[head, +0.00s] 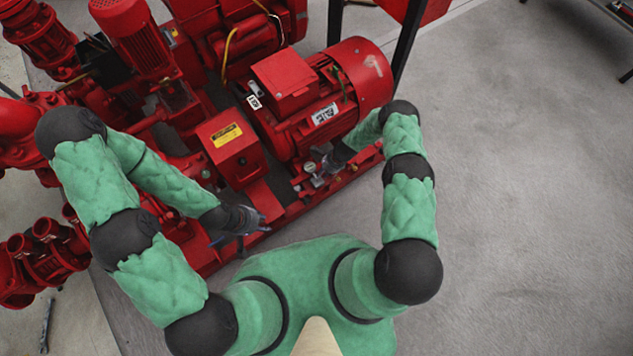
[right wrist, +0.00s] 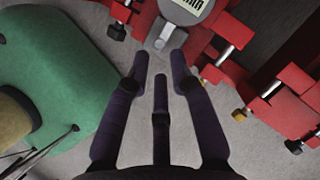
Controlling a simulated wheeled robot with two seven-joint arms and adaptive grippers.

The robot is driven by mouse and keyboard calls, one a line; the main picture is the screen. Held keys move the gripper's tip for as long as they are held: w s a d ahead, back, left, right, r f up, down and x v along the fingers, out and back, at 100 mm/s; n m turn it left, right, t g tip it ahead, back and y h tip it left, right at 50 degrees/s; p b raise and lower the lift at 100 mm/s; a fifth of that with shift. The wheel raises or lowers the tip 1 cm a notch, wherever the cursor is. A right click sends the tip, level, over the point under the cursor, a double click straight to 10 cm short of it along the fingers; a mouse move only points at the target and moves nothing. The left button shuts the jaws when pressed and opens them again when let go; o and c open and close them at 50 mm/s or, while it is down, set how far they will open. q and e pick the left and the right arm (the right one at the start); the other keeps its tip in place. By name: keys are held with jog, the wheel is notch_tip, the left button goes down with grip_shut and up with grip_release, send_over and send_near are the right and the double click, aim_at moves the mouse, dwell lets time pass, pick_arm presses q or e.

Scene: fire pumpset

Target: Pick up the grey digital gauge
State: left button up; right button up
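The grey digital gauge (right wrist: 188,9) shows at the top of the right wrist view, cut off by the frame edge. It has a round grey body, a pale display with dark digits, and a grey stem fitting (right wrist: 165,32) below. My right gripper (right wrist: 160,68) is open and empty, with its dark fingers spread and pointing toward the gauge, apart from it. In the head view the right gripper is small and hard to make out among the fittings beside the red motor. My left gripper (head: 256,221) is at the red base frame's front edge, with its fingers apart and nothing visible between them.
The red motor (head: 345,85) and a red box with a yellow label (head: 231,148) stand behind the grippers. Red blocks with metal pins (right wrist: 228,50) flank the gauge in the right wrist view. Open grey floor (head: 530,180) lies to the right.

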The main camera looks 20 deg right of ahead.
aim_at(319, 180)
jog(key=b+x, duration=0.2)
jog(key=x, duration=0.3)
jog(key=shift+w+b, duration=0.1)
jog(key=shift+b, duration=0.3)
grip_shut()
